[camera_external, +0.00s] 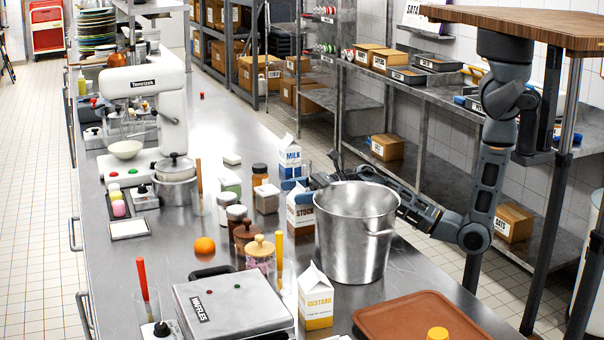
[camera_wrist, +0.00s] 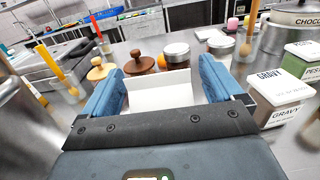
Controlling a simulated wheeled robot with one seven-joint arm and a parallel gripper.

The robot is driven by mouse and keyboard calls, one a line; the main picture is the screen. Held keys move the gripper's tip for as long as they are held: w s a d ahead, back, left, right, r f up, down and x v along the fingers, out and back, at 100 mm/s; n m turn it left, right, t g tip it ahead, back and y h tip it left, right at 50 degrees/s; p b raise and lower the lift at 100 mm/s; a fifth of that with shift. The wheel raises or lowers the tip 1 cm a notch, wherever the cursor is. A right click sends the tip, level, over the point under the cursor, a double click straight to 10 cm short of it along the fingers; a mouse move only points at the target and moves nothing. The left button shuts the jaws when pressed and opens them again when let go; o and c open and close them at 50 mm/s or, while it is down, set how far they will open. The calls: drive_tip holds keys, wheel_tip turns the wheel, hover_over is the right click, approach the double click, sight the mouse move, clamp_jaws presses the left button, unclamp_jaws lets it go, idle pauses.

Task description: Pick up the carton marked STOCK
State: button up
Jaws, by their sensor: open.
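The STOCK carton (camera_external: 300,214) is white with an orange lower label and stands on the steel counter, just left of the big pot, which hides part of it. My gripper (camera_external: 297,187) reaches in from the right behind the pot, at the carton's upper part. In the wrist view my gripper (camera_wrist: 162,74) is open, with one blue finger on each side of a white carton body (camera_wrist: 160,92). The fingers look close to its sides; whether they touch I cannot tell. No lettering shows on it in that view.
The steel pot (camera_external: 355,240) stands close beside the carton. The MILK carton (camera_external: 290,158) is behind, the CUSTARD carton (camera_external: 316,300) in front. Lidded jars (camera_external: 267,197) stand to the left; the GRAVY box (camera_wrist: 280,98) is right of my fingers in the wrist view.

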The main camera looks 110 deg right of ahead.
drive_tip(key=shift+w, duration=0.5)
drive_tip(key=shift+r, duration=0.1)
clamp_jaws()
idle(0.5)
